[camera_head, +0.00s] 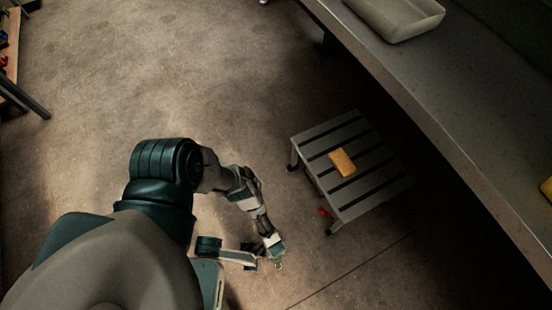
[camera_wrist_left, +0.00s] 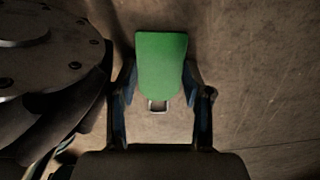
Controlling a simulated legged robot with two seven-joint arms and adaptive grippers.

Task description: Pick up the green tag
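The green tag (camera_wrist_left: 162,62) shows in the left wrist view as a flat, round-cornered green plate with a small metal loop at its lower end. It lies between the two fingers of my left gripper (camera_wrist_left: 160,78), which are spread wide on either side of it. The finger ends are close to its side edges; I cannot make out firm contact. In the head view my left gripper (camera_head: 277,260) is low over the floor, left of the step stool. The tag is not clearly visible there. My right gripper is not in view.
A grey slatted step stool (camera_head: 372,182) with an orange-yellow block (camera_head: 342,163) on it stands right of my left gripper. A small red item (camera_head: 325,213) is by its leg. A workbench (camera_head: 440,105) with a pale tray (camera_head: 398,17) runs along the right. Floor at upper left is clear.

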